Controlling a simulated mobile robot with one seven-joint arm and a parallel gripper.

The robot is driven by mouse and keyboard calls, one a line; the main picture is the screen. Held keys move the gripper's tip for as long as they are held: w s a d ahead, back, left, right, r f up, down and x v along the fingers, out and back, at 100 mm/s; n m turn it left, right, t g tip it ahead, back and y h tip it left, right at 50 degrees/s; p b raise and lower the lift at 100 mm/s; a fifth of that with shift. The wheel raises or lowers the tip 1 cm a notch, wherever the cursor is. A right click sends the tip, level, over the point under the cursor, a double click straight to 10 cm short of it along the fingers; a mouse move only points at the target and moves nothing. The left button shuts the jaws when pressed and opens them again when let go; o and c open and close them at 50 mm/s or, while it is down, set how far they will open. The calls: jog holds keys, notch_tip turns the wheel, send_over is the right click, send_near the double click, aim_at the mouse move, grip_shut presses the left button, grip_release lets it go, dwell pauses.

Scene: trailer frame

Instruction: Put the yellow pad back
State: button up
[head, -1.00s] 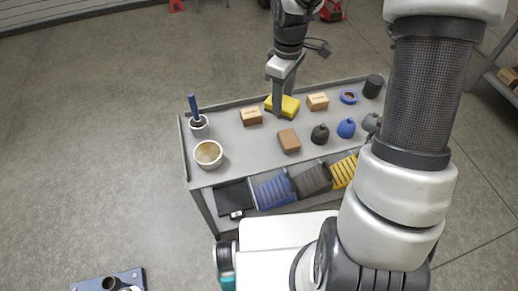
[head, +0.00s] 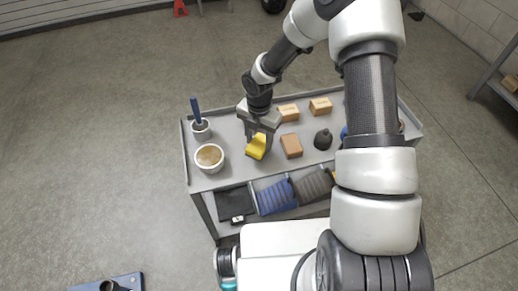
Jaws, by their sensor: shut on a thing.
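The yellow pad (head: 256,147) is held in my gripper (head: 258,132) above the grey cart's top (head: 229,137). My gripper is shut on the pad, which looks tilted. The pad is at the left-middle of the cart, right of the cream bowl (head: 209,157) and left of a brown block (head: 291,146). I cannot tell how far above the surface it is. My arm hides part of the cart's right side.
Two tan boxes (head: 288,112) (head: 320,106) and a black bottle (head: 323,139) stand on the cart. A grey cup with a blue-handled brush (head: 200,128) stands at the left. Blue (head: 274,197) and dark ribbed items (head: 312,184) lie on the lower shelf.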

aim_at(259, 144)
jog(key=shift+f+b, duration=0.4)
jog(key=shift+f, duration=1.4)
jog(key=shift+f, duration=0.1)
jog(key=shift+f, duration=0.15)
jog(key=o, duration=1)
jog(key=shift+r, duration=0.2)
